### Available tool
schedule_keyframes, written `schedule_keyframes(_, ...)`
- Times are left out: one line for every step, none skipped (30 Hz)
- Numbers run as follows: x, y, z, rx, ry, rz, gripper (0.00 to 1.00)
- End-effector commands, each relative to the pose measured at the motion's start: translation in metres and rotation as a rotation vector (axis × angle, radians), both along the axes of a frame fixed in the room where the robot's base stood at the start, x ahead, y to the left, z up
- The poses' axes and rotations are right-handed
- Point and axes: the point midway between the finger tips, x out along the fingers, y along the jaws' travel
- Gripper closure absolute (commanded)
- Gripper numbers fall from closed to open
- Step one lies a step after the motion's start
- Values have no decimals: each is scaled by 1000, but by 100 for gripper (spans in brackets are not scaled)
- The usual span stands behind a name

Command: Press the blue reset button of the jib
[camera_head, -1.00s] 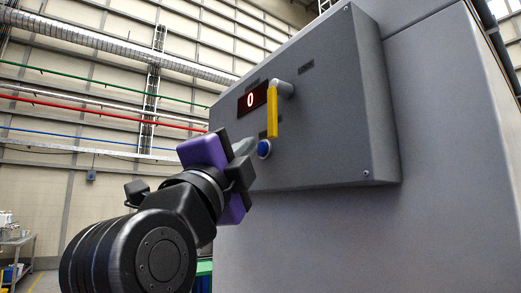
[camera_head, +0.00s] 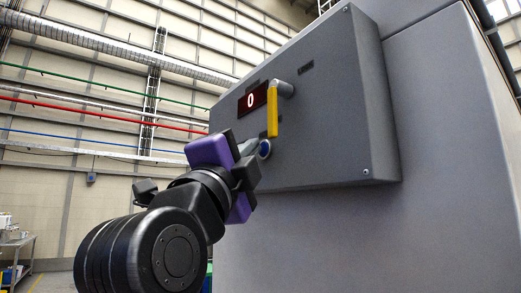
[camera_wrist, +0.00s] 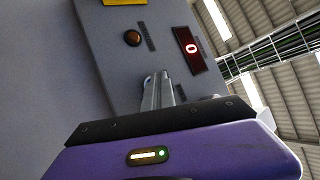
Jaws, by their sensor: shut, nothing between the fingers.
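The blue reset button (camera_head: 265,149) is on the front of the grey control box (camera_head: 335,130), below the yellow lever (camera_head: 272,112). Only part of the button shows in the head view, behind my fingertips. My gripper (camera_head: 253,146) is shut and empty, its tips right at the button. I cannot tell whether they touch it or press it in. In the wrist view my gripper (camera_wrist: 157,78) points at the panel, and its fingers largely hide the button.
A red display (camera_head: 252,99) reading 0 is above the button, beside the lever. A workbench (camera_head: 15,245) stands far off at lower left.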

Motion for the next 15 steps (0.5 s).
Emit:
schedule_keyframes(1,-2,0,1,1,-3,100)
schedule_keyframes(1,-2,0,1,1,-3,100)
schedule_keyframes(1,-2,0,1,1,-3,100)
schedule_keyframes(1,-2,0,1,1,-3,100)
schedule_keyframes(1,-2,0,1,1,-3,100)
schedule_keyframes(1,-2,0,1,1,-3,100)
schedule_keyframes(1,-2,0,1,1,-3,100)
schedule_keyframes(1,-2,0,1,1,-3,100)
schedule_keyframes(1,-2,0,1,1,-3,100)
schedule_keyframes(1,-2,0,1,1,-3,100)
schedule_keyframes(0,-2,-1,1,1,-3,100)
schedule_keyframes(0,-1,-1,1,1,-3,100)
schedule_keyframes(-1,0,-1,2,1,-3,100)
schedule_keyframes(-2,1,-2,2,1,-3,100)
schedule_keyframes(-3,3,-2,2,1,-2,100)
